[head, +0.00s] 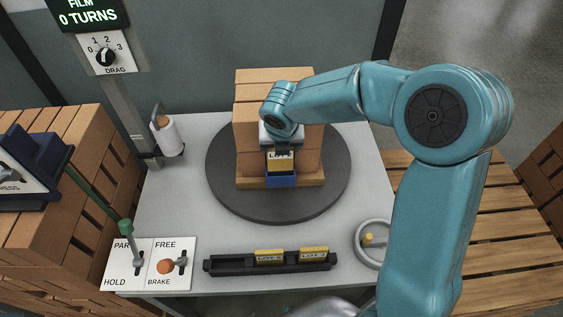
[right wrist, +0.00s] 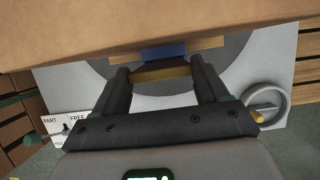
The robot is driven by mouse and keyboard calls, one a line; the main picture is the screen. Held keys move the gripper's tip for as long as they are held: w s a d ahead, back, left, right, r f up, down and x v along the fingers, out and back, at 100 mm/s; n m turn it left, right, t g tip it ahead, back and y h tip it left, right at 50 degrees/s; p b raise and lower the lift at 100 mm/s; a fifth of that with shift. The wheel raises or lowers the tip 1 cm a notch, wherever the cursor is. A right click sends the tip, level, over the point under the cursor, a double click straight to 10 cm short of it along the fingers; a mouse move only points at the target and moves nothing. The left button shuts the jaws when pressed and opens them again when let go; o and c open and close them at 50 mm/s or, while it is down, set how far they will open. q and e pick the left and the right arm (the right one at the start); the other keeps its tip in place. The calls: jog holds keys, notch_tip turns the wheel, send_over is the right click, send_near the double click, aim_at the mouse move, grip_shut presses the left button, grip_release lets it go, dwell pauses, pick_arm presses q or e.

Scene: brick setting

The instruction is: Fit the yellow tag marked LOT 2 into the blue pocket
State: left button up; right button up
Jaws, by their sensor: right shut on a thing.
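My right gripper (head: 281,151) points down in front of the stacked boxes and is shut on a yellow tag (head: 281,163). The tag's dark lettering is partly covered and too small to read surely. In the right wrist view the tag (right wrist: 161,73) lies between the two fingers of the gripper (right wrist: 162,75). The blue pocket (head: 281,182) is on the front of the boxes, directly below the tag. The tag's lower edge meets the pocket's top in the head view; I cannot tell how deep it sits. My left gripper is out of view.
The boxes (head: 252,92) stand on a dark round turntable (head: 222,172). A black rack (head: 228,264) at the table's front holds two other yellow tags (head: 269,256). A handwheel (head: 371,258) is at right, brake levers (head: 165,266) at left. The grey tabletop (head: 178,217) is clear around the turntable.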

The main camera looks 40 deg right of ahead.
aim_at(281, 160)
notch_tip(281, 160, down, 2)
notch_tip(281, 160, down, 4)
jog(key=shift+r+b, duration=0.1)
jog(key=shift+b, duration=0.6)
jog(key=shift+w, duration=0.1)
jog(key=shift+f, duration=0.3)
jog(key=o, duration=1.3)
jog(key=shift+o, duration=0.2)
jog(key=shift+r, duration=0.15)
